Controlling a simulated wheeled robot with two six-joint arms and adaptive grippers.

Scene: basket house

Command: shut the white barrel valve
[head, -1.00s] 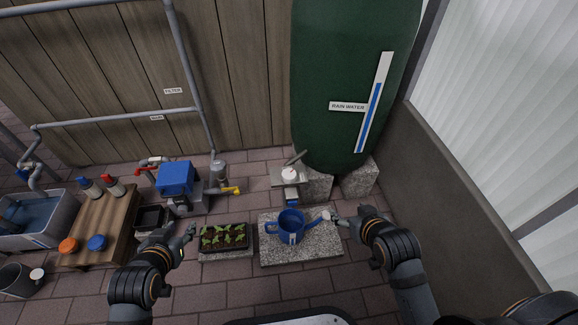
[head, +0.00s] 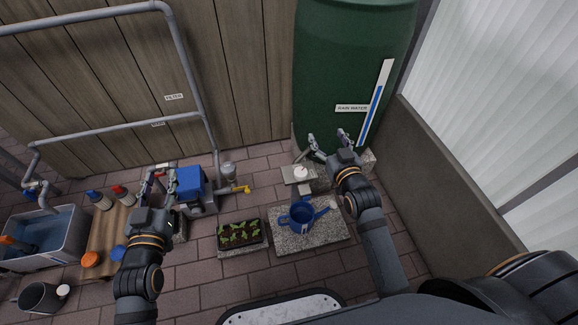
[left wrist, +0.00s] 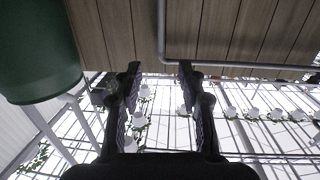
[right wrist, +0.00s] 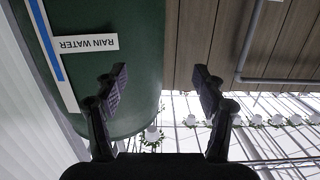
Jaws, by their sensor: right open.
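The white barrel valve (head: 301,172) sits low in front of the green rain barrel (head: 350,75), with a grey lever (head: 303,156) beside it slanting up to the right. It does not show clearly in either wrist view. My right gripper (head: 328,140) is open and empty, above and to the right of the valve, close to the barrel's front. In the right wrist view its fingers (right wrist: 160,76) stand wide apart before the barrel. My left gripper (head: 158,176) is open, over the red-handled pipework left of the blue box; its fingers (left wrist: 158,72) hold nothing.
A blue watering can (head: 302,215) stands on a stone slab below the valve. A seedling tray (head: 240,234) is left of it. A blue box (head: 190,184) and a yellow-handled tap (head: 242,189) stand further left. A water tub (head: 45,238) is at far left; a wall is at right.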

